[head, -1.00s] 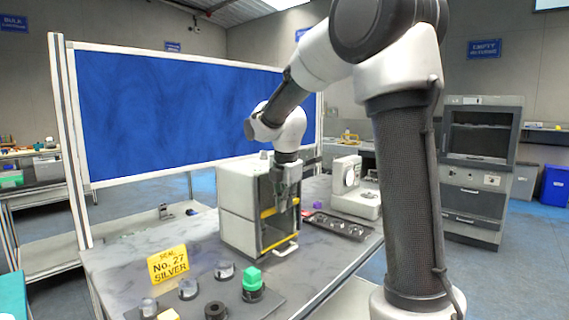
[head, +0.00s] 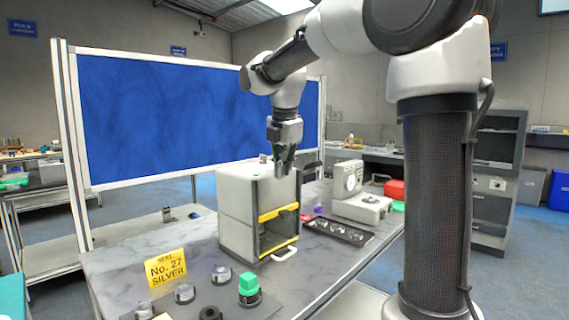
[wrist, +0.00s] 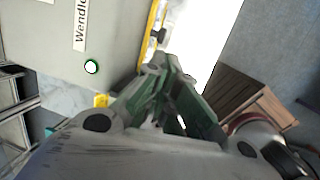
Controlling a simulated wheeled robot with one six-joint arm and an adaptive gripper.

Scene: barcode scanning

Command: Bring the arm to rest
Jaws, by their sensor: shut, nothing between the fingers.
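My gripper (head: 284,170) points down in the head view, just in front of the upper part of a grey box-shaped machine (head: 236,205) with yellow edging on its open front. The fingers are shut and hold nothing. In the wrist view the shut fingers (wrist: 172,75) show greenish pads, beside the pale machine body (wrist: 60,30) with a printed label. My arm reaches in from the upper right and bends down at the wrist. From the head view I cannot tell whether the fingers touch the machine.
Several small clear pieces and a green-topped stamp (head: 249,288) stand at the table front. A dark tray (head: 338,231), a white device (head: 362,206) and a red box (head: 394,189) lie to the right. A blue panel (head: 155,115) stands behind.

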